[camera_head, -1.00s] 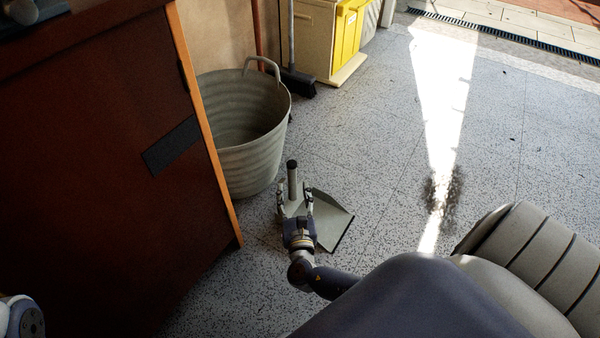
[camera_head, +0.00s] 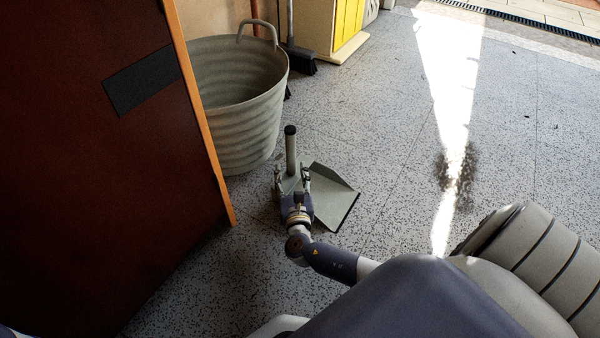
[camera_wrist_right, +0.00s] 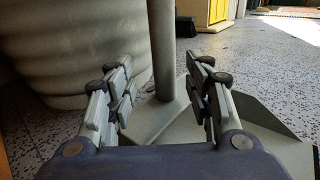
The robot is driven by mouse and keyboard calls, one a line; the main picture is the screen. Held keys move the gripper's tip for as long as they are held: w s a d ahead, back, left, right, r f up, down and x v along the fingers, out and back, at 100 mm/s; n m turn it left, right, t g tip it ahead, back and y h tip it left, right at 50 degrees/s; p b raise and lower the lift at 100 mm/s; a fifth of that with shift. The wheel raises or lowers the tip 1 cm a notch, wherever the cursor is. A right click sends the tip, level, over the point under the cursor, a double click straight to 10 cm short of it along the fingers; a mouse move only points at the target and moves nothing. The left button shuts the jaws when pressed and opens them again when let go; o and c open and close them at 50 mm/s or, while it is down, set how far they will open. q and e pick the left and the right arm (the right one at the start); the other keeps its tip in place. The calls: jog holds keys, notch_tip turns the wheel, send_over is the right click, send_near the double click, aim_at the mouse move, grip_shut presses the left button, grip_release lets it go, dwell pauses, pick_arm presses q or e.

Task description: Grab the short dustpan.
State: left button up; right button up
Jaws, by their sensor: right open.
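The short dustpan (camera_head: 333,194) lies on the speckled floor, its grey pan spread to the right and its short handle (camera_head: 291,152) standing upright with a dark tip. My right gripper (camera_head: 292,176) is low at the near side of the handle. In the right wrist view the gripper (camera_wrist_right: 160,92) is open, and the handle (camera_wrist_right: 162,48) stands between and beyond its fingers, apart from both. The pan (camera_wrist_right: 265,132) also shows there, behind and right of the fingers. My left gripper does not show.
A big ribbed metal tub (camera_head: 240,110) stands just behind and left of the dustpan. A broom head (camera_head: 300,60) and a yellow-fronted cabinet (camera_head: 347,25) are at the back.

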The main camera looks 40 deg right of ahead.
aim_at(292, 165)
jog(key=b+x, duration=0.2)
jog(key=x, duration=0.1)
jog(key=b+x, duration=0.1)
jog(key=shift+d+f+b, duration=0.3)
jog(key=shift+d+b, duration=0.05)
jog(key=shift+b, duration=0.05)
jog(key=shift+w+d+r, duration=0.15)
jog(key=shift+w+d, duration=0.1)
jog(key=shift+w, duration=0.2)
jog(key=shift+c, duration=0.6)
jog(key=shift+r, duration=0.1)
grip_shut()
